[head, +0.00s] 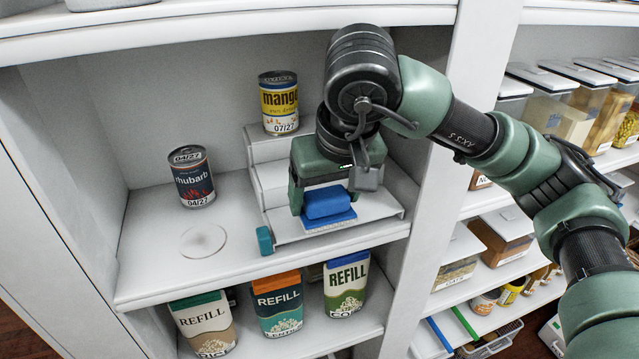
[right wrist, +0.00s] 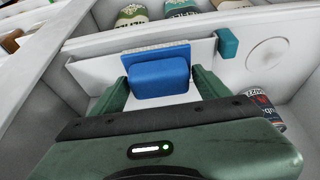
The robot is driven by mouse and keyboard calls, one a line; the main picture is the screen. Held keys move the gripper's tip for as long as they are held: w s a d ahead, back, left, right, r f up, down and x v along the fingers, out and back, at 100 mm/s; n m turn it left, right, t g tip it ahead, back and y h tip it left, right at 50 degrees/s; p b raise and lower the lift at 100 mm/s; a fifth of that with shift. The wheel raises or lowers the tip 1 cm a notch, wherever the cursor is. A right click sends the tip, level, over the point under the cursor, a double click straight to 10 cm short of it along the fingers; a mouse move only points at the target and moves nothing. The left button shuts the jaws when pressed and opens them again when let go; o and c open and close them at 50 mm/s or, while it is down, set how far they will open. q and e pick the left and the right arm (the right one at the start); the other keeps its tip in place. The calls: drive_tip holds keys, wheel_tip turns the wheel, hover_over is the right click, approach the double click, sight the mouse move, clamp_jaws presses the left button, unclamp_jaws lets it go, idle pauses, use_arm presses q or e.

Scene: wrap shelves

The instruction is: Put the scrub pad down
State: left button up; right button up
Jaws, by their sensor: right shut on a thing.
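The blue scrub pad (head: 327,202) is between the fingers of my right gripper (head: 322,204), low over the front of the white stepped riser (head: 385,206). In the right wrist view, the pad (right wrist: 158,77) sits between the two green fingers (right wrist: 160,92), which are shut on its sides. A flatter blue piece (head: 331,222) with a pale edge shows just below and in front of the pad; I cannot tell whether it is part of it. Whether the pad touches the riser is hidden. My left gripper is not in view.
A mango can (head: 279,102) stands on the riser's top step. A rhubarb can (head: 191,177) stands on the shelf at left, near a clear round disc (head: 203,241). A small teal block (head: 264,240) is at the riser's front left corner. Several refill packs (head: 280,302) stand below.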

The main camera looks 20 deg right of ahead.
sight(319, 188)
drive_tip(key=w+p, duration=0.1)
drive_tip(key=w, duration=0.2)
drive_tip(key=shift+w+r, duration=0.1)
drive_tip(key=shift+r, duration=0.1)
drive_tip(key=shift+f+p, duration=0.6)
drive_tip(key=shift+f, duration=0.35)
drive_tip(key=shift+f+b, duration=0.15)
drive_tip(key=shift+b, duration=0.15)
drive_tip(key=o, duration=1.4)
